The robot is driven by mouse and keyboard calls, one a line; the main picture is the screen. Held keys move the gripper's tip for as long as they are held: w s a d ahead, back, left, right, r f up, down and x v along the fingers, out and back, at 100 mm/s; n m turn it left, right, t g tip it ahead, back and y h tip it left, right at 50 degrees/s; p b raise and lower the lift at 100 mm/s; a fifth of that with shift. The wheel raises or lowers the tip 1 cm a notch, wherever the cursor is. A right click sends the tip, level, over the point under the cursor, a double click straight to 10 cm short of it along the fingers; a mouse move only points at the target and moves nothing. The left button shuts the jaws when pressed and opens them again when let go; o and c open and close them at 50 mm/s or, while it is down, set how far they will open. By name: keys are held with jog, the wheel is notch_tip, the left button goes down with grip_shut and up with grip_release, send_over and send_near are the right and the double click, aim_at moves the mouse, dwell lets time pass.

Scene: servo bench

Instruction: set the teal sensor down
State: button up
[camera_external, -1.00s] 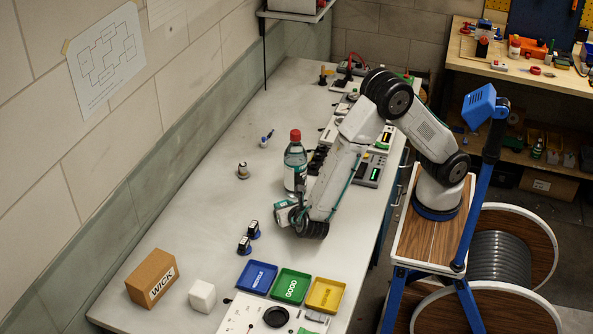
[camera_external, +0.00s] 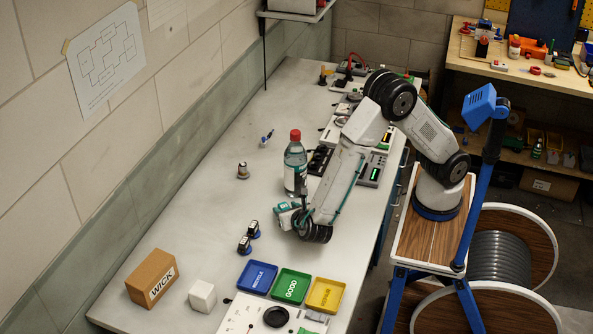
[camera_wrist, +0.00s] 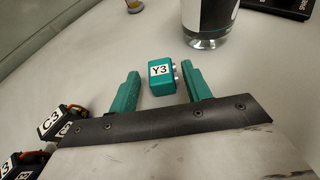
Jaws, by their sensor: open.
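The teal sensor, a small block with a white Y3 label (camera_wrist: 161,75), is between the fingertips of my gripper (camera_wrist: 160,69) in the wrist view. It appears to sit on the grey bench (camera_external: 215,215), with gaps on both sides to the open teal fingers. In the external view my gripper (camera_external: 286,215) is low over the bench, just in front of the bottle. There the sensor cannot be told apart from the teal fingers.
A red-capped bottle (camera_external: 295,165) stands close behind my gripper. Two dark labelled blocks (camera_external: 252,229) (camera_external: 244,245) stand to its left. Blue (camera_external: 258,276), green (camera_external: 291,286) and yellow (camera_external: 326,294) trays lie nearer the front. The bench's left middle is mostly clear.

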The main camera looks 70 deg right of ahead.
jog(key=v, duration=0.9)
jog(key=shift+s+a+r, duration=0.1)
jog(key=shift+s+a, duration=0.2)
jog(key=s+d+r+m+g, duration=0.2)
jog(key=d+r+m+g, duration=0.15)
jog(key=d, duration=0.45)
jog(key=s+d+r+m+g+y, duration=0.1)
jog(key=d+r+m+g, duration=0.1)
jog(key=d+r+m, duration=0.4)
jog(key=s+d+r+m+g, duration=0.2)
jog(key=d+r+m+g, duration=0.15)
jog(key=d, duration=0.55)
jog(key=s+d+r+m+y, duration=0.1)
jog(key=s+d+m+y, duration=0.3)
jog(key=s+m, duration=0.3)
jog(key=s+d+r+m+t+y, duration=0.1)
jog(key=s+d+r+m+y, duration=0.1)
jog(key=s+d+m+y, duration=0.2)
jog(key=s+m, duration=0.3)
jog(key=s, duration=0.2)
jog(key=shift+d+r, duration=0.2)
jog(key=shift+d, duration=0.05)
